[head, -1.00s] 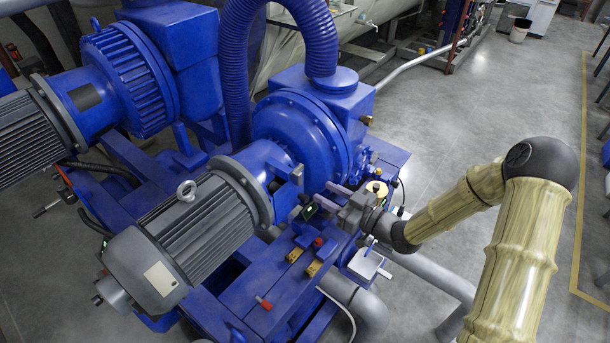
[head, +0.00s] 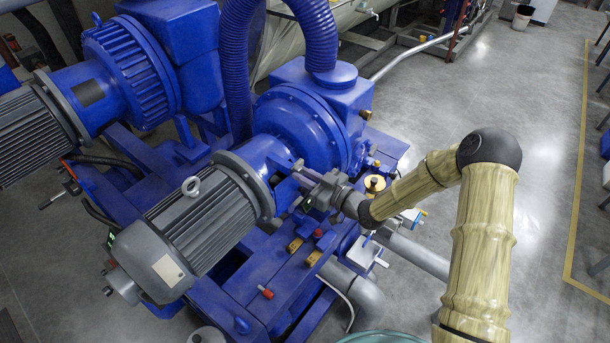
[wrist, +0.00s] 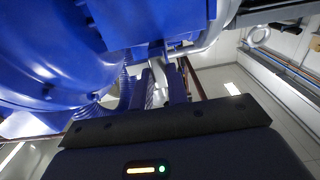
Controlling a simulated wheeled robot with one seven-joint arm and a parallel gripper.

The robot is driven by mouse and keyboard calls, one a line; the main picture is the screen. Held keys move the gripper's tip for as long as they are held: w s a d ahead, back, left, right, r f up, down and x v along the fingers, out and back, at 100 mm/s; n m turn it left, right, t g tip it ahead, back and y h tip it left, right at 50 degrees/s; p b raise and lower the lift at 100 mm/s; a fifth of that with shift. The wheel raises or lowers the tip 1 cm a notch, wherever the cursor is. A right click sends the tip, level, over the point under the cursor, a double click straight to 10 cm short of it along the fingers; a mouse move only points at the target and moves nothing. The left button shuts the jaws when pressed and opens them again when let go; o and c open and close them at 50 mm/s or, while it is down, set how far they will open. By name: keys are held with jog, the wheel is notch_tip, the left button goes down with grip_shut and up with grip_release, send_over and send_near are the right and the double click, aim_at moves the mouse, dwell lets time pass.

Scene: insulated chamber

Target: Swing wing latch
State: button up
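I cannot pick out a wing latch with certainty in either view. My gripper (head: 296,184) is in the gap between the grey motor (head: 200,230) and the round blue pump housing (head: 300,130). Its two fingers look apart, with nothing clearly held between them. Whether a finger touches the blue frame cannot be told. In the wrist view, the dark gripper body (wrist: 165,150) fills the bottom, and two narrow fingers reach up beside blue machinery (wrist: 50,50).
On the blue base are two brass blocks (head: 294,245), a small red-tipped fitting (head: 266,292) and a brass cap (head: 375,184). Open grey floor (head: 530,110) lies to the right.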

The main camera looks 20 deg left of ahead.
jog(key=shift+f+m+b, duration=0.1)
jog(key=shift+m+b, duration=0.3)
grip_shut()
jog(key=m+b, duration=0.4)
jog(key=m, duration=0.3)
jog(key=shift+w+d+m, duration=0.1)
jog(key=shift+w+m, duration=0.05)
jog(key=shift+m, duration=0.25)
jog(key=m, duration=0.4)
jog(key=shift+f+m+b, duration=0.1)
jog(key=shift+m+b, duration=0.2)
jog(key=shift+b, duration=0.1)
jog(key=m, duration=0.4)
jog(key=shift+m+b, duration=0.3)
jog(key=shift+m, duration=0.1)
